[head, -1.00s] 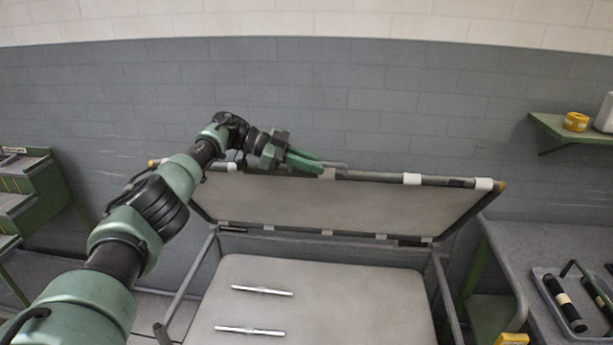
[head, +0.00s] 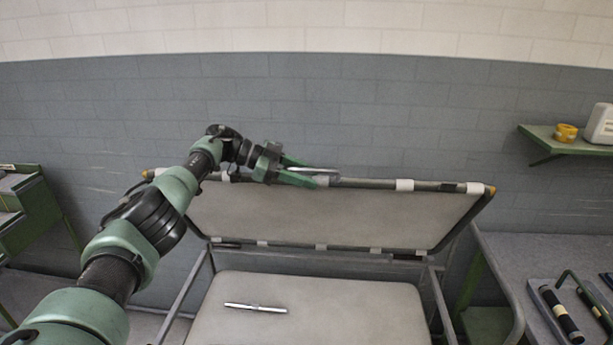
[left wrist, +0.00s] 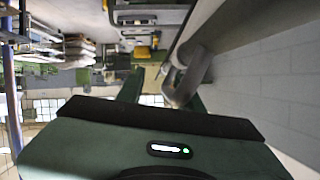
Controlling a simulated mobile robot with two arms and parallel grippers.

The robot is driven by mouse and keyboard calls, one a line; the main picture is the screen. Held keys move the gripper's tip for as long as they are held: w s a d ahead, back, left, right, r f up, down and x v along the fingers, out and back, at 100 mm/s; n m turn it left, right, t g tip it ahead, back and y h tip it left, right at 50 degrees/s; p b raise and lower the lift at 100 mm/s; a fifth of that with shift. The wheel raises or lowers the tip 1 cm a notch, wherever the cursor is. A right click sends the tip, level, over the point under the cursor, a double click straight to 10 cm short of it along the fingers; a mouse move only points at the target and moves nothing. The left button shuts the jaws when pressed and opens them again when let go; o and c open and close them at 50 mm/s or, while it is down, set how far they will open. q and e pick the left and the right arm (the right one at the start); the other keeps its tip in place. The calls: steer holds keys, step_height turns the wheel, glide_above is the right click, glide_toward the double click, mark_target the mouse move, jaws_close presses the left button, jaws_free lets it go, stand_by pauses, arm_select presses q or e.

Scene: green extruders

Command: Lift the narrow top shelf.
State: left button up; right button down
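The narrow top shelf (head: 330,216) is a grey panel in a dark tube frame with white bands. It stands steeply tilted up behind the lower surface, its long edge with hinge-like fittings at the bottom. A silver bar handle (head: 314,169) shows at its upper rail. My left gripper (head: 318,176) is at this rail, its fingers apart around or beside the handle; I cannot tell which. In the left wrist view the gripper's fingers (left wrist: 163,95) are apart, with a grey curved tube (left wrist: 186,84) near the right one. My right gripper is not in view.
A lower grey surface (head: 310,310) with a silver bar (head: 255,308) lies in front. A side table (head: 510,250) at right bears a tray with black cylinders (head: 562,314). A green wall shelf (head: 560,145) holds a yellow roll (head: 566,133). A green cabinet (head: 40,215) stands at left.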

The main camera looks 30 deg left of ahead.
arm_select(q)
steer(key=shift+a, duration=0.1)
steer(key=b+v, duration=0.3)
steer(key=v, duration=0.4)
steer(key=shift+a, duration=0.25)
steer(key=shift+s+r, duration=0.15)
steer(key=shift+r, duration=0.1)
